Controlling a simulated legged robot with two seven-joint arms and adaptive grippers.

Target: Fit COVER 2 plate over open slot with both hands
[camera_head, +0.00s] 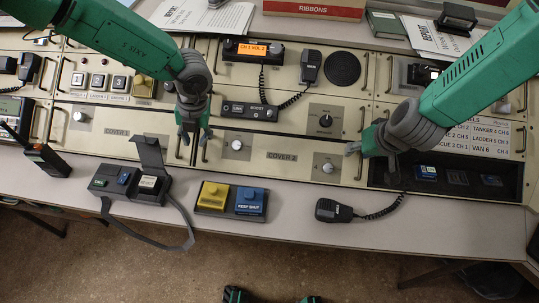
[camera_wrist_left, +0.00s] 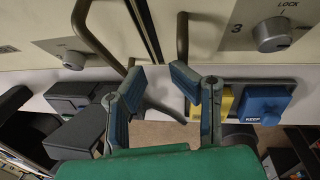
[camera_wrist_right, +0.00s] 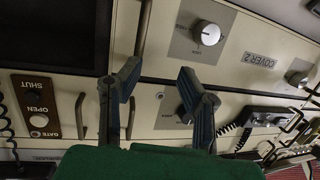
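The COVER 2 plate (camera_head: 255,156) is a long cream panel with a knob near each end, in the middle of the console's lower row. The open slot (camera_head: 400,178) is a dark recess to its right, with several small modules inside. My left gripper (camera_head: 194,136) is open at the plate's left end. In the left wrist view, its fingers (camera_wrist_left: 160,90) are apart beneath a bar handle (camera_wrist_left: 182,38). My right gripper (camera_head: 370,150) is at the plate's right end. In the right wrist view, its fingers (camera_wrist_right: 158,85) are open, with a handle (camera_wrist_right: 144,30) just beyond them.
COVER 1 plate (camera_head: 100,132) lies to the left. On the ledge in front are a radio (camera_head: 45,158), a black box with a raised lid (camera_head: 140,185), a yellow and blue button box (camera_head: 232,214) and a corded microphone (camera_head: 335,211). The ledge's right part is clear.

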